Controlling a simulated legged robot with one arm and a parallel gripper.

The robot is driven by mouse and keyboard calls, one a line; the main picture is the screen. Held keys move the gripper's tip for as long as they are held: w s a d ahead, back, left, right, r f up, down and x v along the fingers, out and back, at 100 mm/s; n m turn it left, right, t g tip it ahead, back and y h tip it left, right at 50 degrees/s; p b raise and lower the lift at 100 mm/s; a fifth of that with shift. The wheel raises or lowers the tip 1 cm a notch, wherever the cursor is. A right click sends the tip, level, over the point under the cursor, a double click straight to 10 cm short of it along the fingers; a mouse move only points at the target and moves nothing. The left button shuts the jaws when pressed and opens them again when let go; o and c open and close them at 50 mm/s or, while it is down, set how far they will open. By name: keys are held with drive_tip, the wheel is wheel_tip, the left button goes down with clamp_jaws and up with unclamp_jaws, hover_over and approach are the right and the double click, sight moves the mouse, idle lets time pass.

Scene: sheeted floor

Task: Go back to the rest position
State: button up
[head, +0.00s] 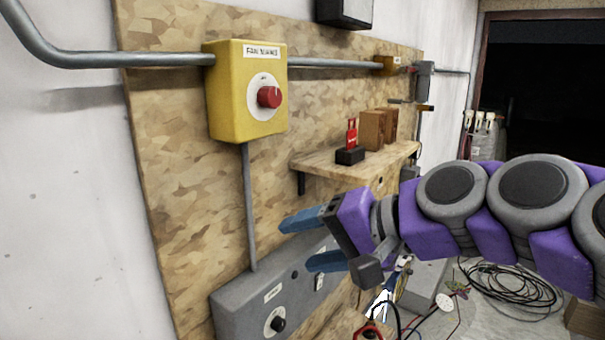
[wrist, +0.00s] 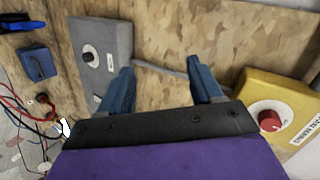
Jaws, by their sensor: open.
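My gripper (head: 300,242) reaches in from the right in the head view, with its two blue fingers apart and nothing between them. In the wrist view my gripper (wrist: 160,90) also shows open and empty, facing the wooden board. A yellow box (head: 230,92) with a red knob (head: 269,97) is on the board, up and left of the fingers. The yellow box (wrist: 285,92) is at the right in the wrist view. A grey box (head: 240,306) with a black knob (head: 277,324) is low on the board, below the fingers. The fingers look apart from both boxes.
A wooden shelf (head: 335,168) holds a small red item (head: 351,132) on a black block and brown blocks (head: 376,130). Conduit (head: 248,205) runs between the boxes. Coiled black cable (head: 510,290) and loose wires (wrist: 25,110) lie on the floor. A dark doorway (head: 540,90) is at the back right.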

drive_tip(key=s+d+f+n+g+h+b, duration=0.1)
drive_tip(key=s+f+g+h+b, duration=0.3)
drive_tip(key=f, duration=0.7)
drive_tip(key=s+f+n+h+p, duration=0.15)
drive_tip(key=s+f, duration=0.45)
drive_tip(key=f, duration=0.6)
drive_tip(key=s+d+f+n+g+h+b, duration=0.1)
drive_tip(key=s+d+f+g+h+b, duration=0.2)
drive_tip(key=s+d+f, duration=0.7)
drive_tip(key=s+f+g+h, duration=0.1)
drive_tip(key=s+f+h, duration=0.1)
drive_tip(key=s+f, duration=0.1)
drive_tip(key=shift+d+f+b, duration=0.3)
drive_tip(key=shift+f, duration=0.2)
drive_tip(key=shift+c, duration=0.4)
